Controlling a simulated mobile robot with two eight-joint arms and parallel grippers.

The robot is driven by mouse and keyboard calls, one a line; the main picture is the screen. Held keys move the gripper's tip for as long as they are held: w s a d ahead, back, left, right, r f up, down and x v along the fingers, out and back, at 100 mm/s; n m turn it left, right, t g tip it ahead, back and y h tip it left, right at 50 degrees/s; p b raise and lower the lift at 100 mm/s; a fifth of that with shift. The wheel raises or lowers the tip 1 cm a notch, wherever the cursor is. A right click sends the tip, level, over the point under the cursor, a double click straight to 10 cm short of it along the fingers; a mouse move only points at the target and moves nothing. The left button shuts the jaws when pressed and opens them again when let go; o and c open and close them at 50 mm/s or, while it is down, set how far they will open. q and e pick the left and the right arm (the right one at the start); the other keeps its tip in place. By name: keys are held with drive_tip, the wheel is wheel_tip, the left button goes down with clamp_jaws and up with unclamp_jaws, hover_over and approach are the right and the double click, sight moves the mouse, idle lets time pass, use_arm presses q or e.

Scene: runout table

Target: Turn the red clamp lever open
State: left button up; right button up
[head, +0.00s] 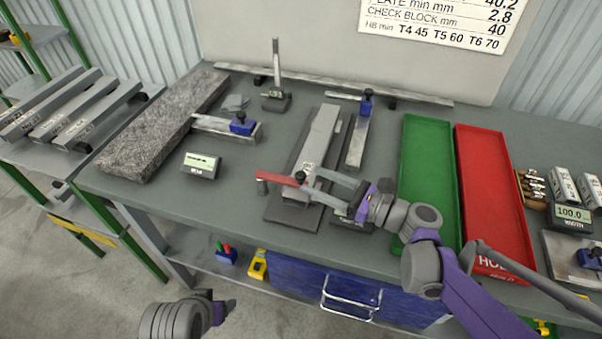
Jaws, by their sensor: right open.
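The red clamp lever (278,178) lies across the near end of a clamp fixture on the bench, pointing left. A dark upright post (262,187) shows at its left end. The fixture has a long grey bar (322,135) on a dark base plate (288,213). My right gripper (311,180) is open, reaching in from the right, with its fingertips close to the lever's right end. I cannot tell whether they touch it. The fingers cover part of the fixture. My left gripper (222,310) is low in front of the bench, away from the lever; its jaws are unclear.
A green tray (428,122) and a red tray (492,150) lie right of the fixture. A granite slab (165,125), a small display (201,165) and a blue-clamped gauge (240,127) are left. A height stand (276,100) is behind. Bare bench lies left of the lever.

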sight(301, 174)
drive_tip(key=x, duration=0.5)
drive_tip(key=shift+d, duration=0.1)
clamp_jaws()
idle(1.3)
